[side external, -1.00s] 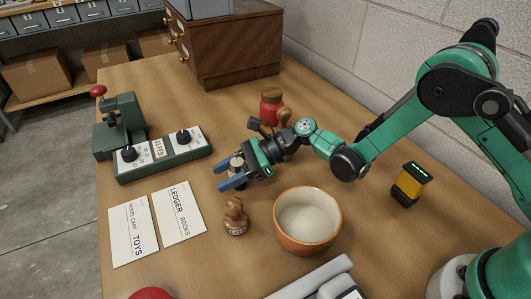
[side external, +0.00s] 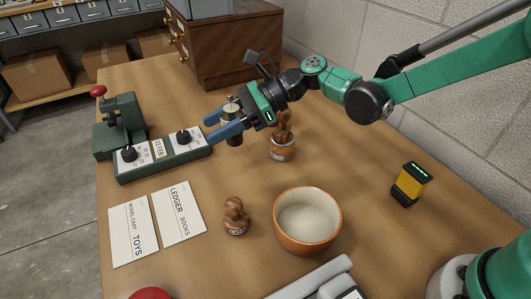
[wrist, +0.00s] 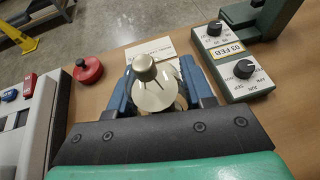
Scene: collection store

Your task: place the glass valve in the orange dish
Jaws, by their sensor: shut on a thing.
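The orange dish (side external: 309,247), a round bowl with a cream inside, stands empty on the table, in front and to the right of my gripper. The dish does not show in the wrist view.
A wooden stamp (side external: 235,217) is left of the dish. The green device (side external: 165,157) and white cards (side external: 155,225) are at left. A yellow-black gadget (side external: 409,184) is at right; a wooden cabinet (side external: 225,45) is behind.

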